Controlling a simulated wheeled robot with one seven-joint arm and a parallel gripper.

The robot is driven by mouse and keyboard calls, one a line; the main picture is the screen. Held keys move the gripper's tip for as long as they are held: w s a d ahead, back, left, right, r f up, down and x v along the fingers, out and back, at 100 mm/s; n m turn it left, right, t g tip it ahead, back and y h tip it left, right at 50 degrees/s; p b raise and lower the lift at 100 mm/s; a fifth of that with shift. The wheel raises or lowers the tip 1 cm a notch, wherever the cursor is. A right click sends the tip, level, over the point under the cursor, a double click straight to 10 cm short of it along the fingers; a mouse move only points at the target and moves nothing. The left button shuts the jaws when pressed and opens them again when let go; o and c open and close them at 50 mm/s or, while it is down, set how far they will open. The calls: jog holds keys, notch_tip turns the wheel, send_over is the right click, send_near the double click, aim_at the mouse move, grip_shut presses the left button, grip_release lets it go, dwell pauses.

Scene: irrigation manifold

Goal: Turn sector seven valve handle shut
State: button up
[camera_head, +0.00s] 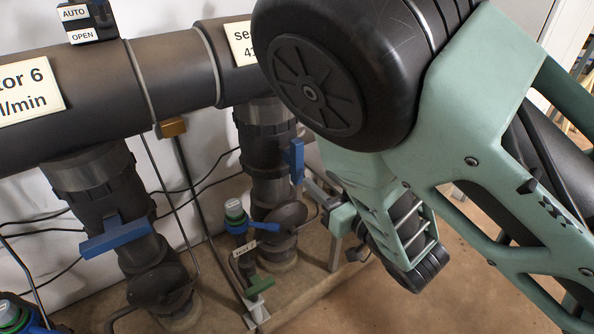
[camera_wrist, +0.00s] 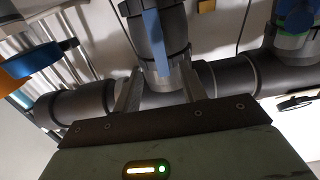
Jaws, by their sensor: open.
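The valve on the right-hand branch pipe has a blue handle (camera_head: 296,160), upright along its pipe. The label above it (camera_head: 243,41) is partly hidden by my arm; only "se" and part of a number show. My gripper (camera_head: 325,192) is just right of and below this handle. In the wrist view, my gripper (camera_wrist: 158,80) is open, with one grey finger on each side of a blue handle (camera_wrist: 154,38) in the picture. The handle appears beyond the fingertips; I cannot tell whether they touch it.
The neighbouring sector 6 branch has a blue handle (camera_head: 115,237) crosswise to its pipe. A thick dark header pipe (camera_head: 100,85) runs above. Thin cables hang along the wall.

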aim_at(300, 161)
jog(key=b+x, duration=0.2)
jog(key=x, duration=0.7)
jog(key=shift+w+a, duration=0.1)
jog(key=shift+w, duration=0.1)
grip_shut()
